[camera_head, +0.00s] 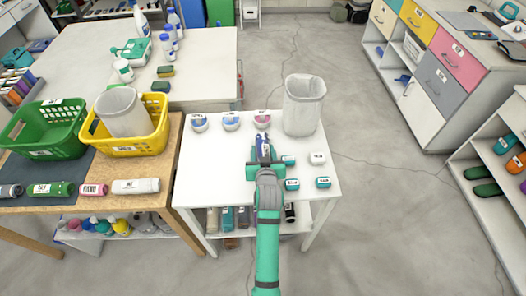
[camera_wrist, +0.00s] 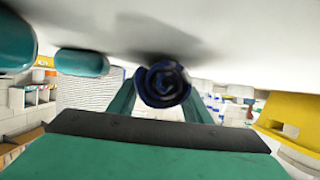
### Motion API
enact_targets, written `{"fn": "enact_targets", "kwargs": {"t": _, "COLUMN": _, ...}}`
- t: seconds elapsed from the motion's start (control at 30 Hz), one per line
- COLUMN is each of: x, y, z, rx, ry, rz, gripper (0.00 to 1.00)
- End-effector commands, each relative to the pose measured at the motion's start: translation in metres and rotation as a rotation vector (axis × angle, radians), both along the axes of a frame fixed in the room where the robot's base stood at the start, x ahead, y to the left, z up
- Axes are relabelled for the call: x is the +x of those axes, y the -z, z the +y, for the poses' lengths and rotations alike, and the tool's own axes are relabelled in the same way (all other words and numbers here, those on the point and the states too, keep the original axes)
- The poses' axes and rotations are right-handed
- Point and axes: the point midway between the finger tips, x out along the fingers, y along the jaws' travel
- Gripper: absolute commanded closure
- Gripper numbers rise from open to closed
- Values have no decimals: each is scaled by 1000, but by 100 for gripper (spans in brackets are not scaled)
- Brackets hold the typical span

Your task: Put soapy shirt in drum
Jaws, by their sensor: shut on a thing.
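A rolled dark blue cloth, which looks like the shirt (camera_head: 263,143), is in my gripper (camera_head: 265,160) over the white table. In the wrist view its spiral end (camera_wrist: 162,84) shows between the two teal fingers (camera_wrist: 165,105), which are shut on it. It is close to the white table surface; I cannot tell if it touches. No soap on it can be made out. A white open-topped cylindrical bin (camera_head: 302,108), possibly the drum, stands upright at the table's back right, behind and right of my gripper. A similar white bin (camera_head: 122,112) stands in the yellow basket.
Three round containers (camera_head: 231,121) line the back of the white table (camera_head: 210,185). Several small teal and white items (camera_head: 292,185) lie close to the right of my gripper. A green basket (camera_head: 45,130) and the yellow basket (camera_head: 125,148) stand on the wooden table at left.

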Motion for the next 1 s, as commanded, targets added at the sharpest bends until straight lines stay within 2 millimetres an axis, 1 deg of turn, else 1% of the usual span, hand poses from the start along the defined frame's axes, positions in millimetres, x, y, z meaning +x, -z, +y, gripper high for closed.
{"fn": "enact_targets", "kwargs": {"t": 0.17, "x": 0, "y": 3, "z": -1, "rx": 0, "ry": 1, "rz": -1, "gripper": 81}}
{"fn": "enact_targets", "kwargs": {"t": 0.2, "x": 0, "y": 3, "z": -1, "rx": 1, "ry": 1, "rz": 0, "gripper": 46}}
{"fn": "enact_targets", "kwargs": {"t": 0.23, "x": 0, "y": 3, "z": -1, "rx": 1, "ry": 1, "rz": 0, "gripper": 39}}
{"fn": "enact_targets", "kwargs": {"t": 0.27, "x": 0, "y": 3, "z": -1, "rx": 1, "ry": 1, "rz": 0, "gripper": 37}}
{"fn": "enact_targets", "kwargs": {"t": 0.5, "x": 0, "y": 2, "z": 4, "rx": 0, "ry": -5, "rz": 0, "gripper": 37}}
{"fn": "enact_targets", "kwargs": {"t": 0.6, "x": 0, "y": -1, "z": 4, "rx": 0, "ry": -5, "rz": -1, "gripper": 37}}
{"fn": "enact_targets", "kwargs": {"t": 0.67, "x": -4, "y": -2, "z": 3, "rx": 0, "ry": -3, "rz": 0, "gripper": 37}}
{"fn": "enact_targets", "kwargs": {"t": 0.77, "x": -17, "y": -7, "z": 1, "rx": 0, "ry": -1, "rz": -1, "gripper": 37}}
{"fn": "enact_targets", "kwargs": {"t": 1.0, "x": -62, "y": -25, "z": 0, "rx": 1, "ry": 0, "rz": 1, "gripper": 37}}
